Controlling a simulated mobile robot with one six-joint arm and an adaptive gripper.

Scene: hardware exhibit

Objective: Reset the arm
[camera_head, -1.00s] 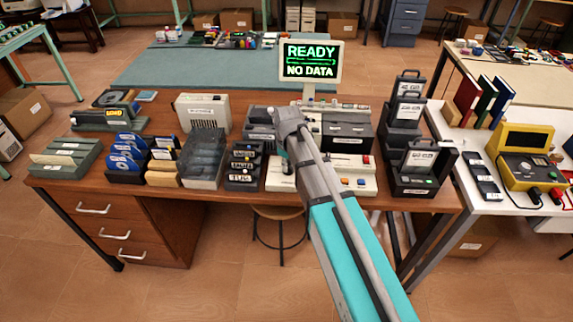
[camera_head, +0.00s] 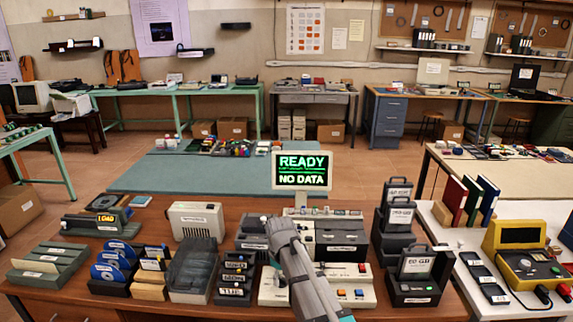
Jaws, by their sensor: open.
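My grey arm (camera_head: 297,265) rises from the bottom edge, in front of the wooden desk (camera_head: 225,308). Its far rounded joint (camera_head: 280,228) covers part of the devices at the desk's centre. My gripper does not show; no fingers are visible past that joint. A small screen (camera_head: 302,170) behind the arm reads "READY" and "NO DATA" in green and white. A cream and dark machine (camera_head: 341,238) stands below the screen, partly hidden by the arm.
Disk racks (camera_head: 112,262), a white box (camera_head: 197,220) and small black labelled units (camera_head: 235,277) crowd the desk left of the arm. Black cases (camera_head: 415,275) stand right of it. A yellow meter (camera_head: 521,262) is on the white side table. Open floor (camera_head: 110,172) lies behind the desk at left.

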